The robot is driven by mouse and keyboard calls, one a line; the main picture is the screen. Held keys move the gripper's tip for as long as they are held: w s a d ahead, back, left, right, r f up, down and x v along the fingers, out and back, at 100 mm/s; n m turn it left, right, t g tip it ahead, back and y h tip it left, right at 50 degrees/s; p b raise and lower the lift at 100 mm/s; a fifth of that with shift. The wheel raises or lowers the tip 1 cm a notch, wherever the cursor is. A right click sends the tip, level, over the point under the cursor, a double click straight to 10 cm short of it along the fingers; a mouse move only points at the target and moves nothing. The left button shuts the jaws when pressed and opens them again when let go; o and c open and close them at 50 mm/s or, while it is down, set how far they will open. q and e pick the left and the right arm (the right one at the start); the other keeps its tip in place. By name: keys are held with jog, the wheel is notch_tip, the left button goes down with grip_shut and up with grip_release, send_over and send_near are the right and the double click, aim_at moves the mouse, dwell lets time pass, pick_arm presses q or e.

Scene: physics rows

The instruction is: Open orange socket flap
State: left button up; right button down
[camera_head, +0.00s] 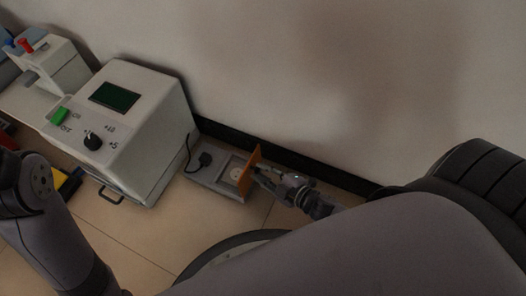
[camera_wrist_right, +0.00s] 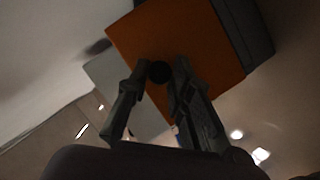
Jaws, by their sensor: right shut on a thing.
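The orange flap (camera_head: 249,168) stands raised on its edge at the right side of the grey socket box (camera_head: 205,175) in the head view. The round socket (camera_head: 236,174) shows inside the open frame to its left. My right gripper (camera_head: 262,173) meets the flap from the right. In the right wrist view the orange flap (camera_wrist_right: 190,35) fills the upper middle, and a dark round knob (camera_wrist_right: 160,72) on it sits between the fingertips of my right gripper (camera_wrist_right: 158,82), shut on it. My left gripper is out of the picture.
A white device (camera_head: 130,125) with a green screen, knob and green switch stands left of the socket box. A black plug (camera_head: 204,158) with a cable is on the box. The wall with its black skirting (camera_head: 310,170) runs close behind. Tiled floor lies in front.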

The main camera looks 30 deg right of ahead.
jog(key=shift+a, duration=0.1)
jog(key=c, duration=1.4)
grip_release()
jog(key=v, duration=1.2)
